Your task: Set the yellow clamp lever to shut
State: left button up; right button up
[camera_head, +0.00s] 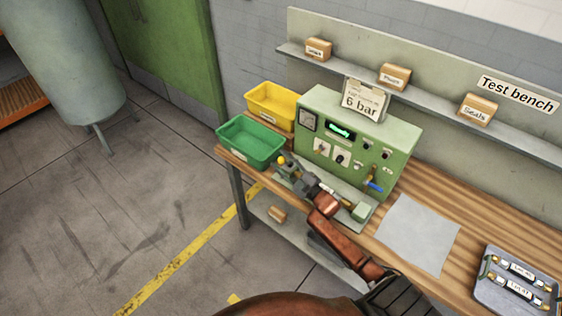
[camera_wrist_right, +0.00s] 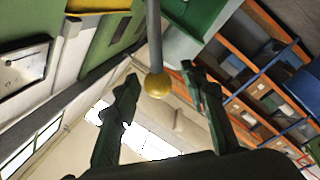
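The clamp lever shows as a yellow ball knob (camera_head: 282,160) at the left front of the green test panel (camera_head: 392,166). In the right wrist view the yellow ball (camera_wrist_right: 157,85) sits on the end of a straight grey rod (camera_wrist_right: 154,40). My right gripper (camera_head: 287,168) is at the knob in the head view. In the wrist view its two dark fingers (camera_wrist_right: 161,77) are apart, one on each side of the ball, with clear gaps. The lever's pivot and lower part are hidden behind my gripper and arm. My left gripper is not in view.
A green bin (camera_head: 250,143) and a yellow bin (camera_head: 270,104) stand just left of the panel. A blue-handled valve (camera_head: 374,186) is on the panel's right front. A grey sheet (camera_head: 418,235) and a tray (camera_head: 515,285) with parts lie on the bench to the right.

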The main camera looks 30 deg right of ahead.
jog(key=s+d+f, duration=0.1)
jog(key=s+d, duration=0.1)
jog(key=s, duration=0.9)
jog(key=shift+s+f, duration=0.2)
jog(key=shift+s, duration=0.05)
jog(key=shift+a+f, duration=0.1)
jog(key=shift+a, duration=0.05)
